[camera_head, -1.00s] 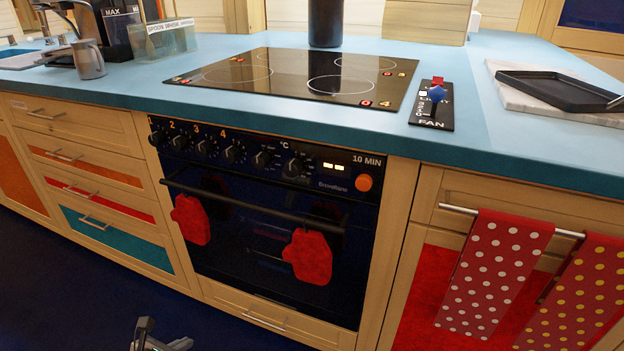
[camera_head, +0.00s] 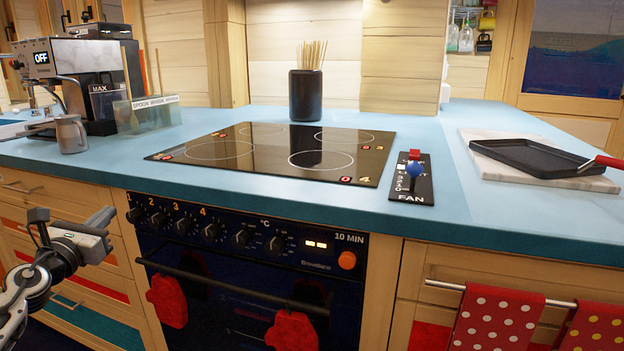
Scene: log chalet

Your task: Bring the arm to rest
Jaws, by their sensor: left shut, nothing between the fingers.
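My left gripper (camera_head: 102,228) shows at the lower left in the head view, in front of the wooden drawers (camera_head: 75,262) and left of the oven (camera_head: 245,275). Its fingers are shut with nothing between them. My left arm (camera_head: 28,295) comes in from the left edge below it. The gripper is below the level of the blue counter and apart from the oven. My right gripper does not show.
The blue counter (camera_head: 450,215) carries a black hob (camera_head: 270,152), a coffee machine (camera_head: 75,75), a steel jug (camera_head: 70,134), a fan control panel (camera_head: 411,180) and a black tray (camera_head: 535,157) on a marble board. Dotted towels (camera_head: 495,320) hang at the lower right.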

